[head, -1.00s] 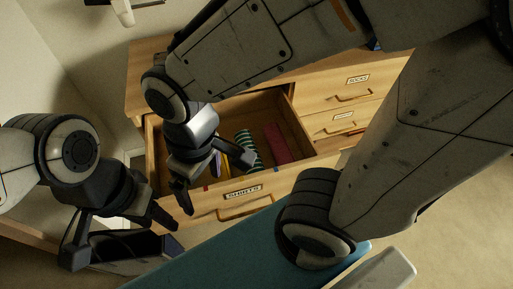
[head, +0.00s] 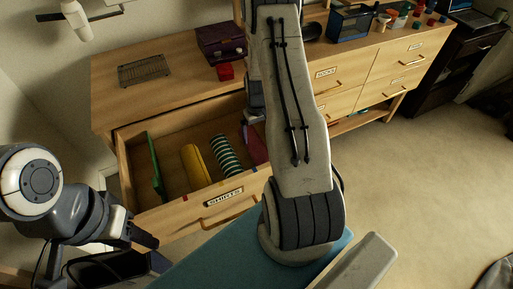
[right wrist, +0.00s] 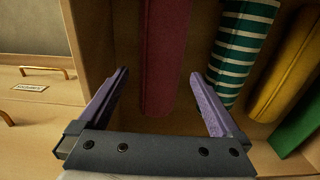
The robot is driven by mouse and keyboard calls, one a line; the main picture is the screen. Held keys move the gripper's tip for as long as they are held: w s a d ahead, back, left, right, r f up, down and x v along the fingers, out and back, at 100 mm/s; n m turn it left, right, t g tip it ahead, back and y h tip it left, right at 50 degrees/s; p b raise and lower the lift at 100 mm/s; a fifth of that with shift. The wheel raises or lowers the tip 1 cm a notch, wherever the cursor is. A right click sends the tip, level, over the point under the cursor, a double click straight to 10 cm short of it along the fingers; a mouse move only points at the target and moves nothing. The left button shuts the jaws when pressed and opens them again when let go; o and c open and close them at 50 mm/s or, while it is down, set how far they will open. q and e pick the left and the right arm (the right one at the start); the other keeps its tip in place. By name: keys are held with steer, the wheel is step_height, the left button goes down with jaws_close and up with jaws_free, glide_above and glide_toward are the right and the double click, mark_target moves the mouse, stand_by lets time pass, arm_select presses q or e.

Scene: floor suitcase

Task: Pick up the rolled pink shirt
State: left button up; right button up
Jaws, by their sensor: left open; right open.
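The rolled pink shirt (right wrist: 165,50) looks dark pink and lies in the open drawer. In the head view the rolled pink shirt (head: 254,147) is partly hidden behind my right arm. My right gripper (right wrist: 160,73) is open, with one finger on each side of the pink roll in the right wrist view; I cannot tell whether the fingers touch it. My left gripper (head: 152,252) is open and empty, outside the drawer at the lower left.
The shirts drawer (head: 222,197) also holds a green-and-white striped roll (head: 228,155), a yellow roll (head: 195,166) and a green item (head: 154,164). The drawer's side wall (right wrist: 95,40) is close to my right gripper. A teal surface (head: 215,250) lies in front.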

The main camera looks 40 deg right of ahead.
mark_target(257, 143)
step_height(257, 143, down, 8)
steer(key=shift+r+p, duration=0.1)
steer(key=shift+p, duration=0.35)
steer(key=c, duration=1.2)
steer(key=shift+r, duration=0.15)
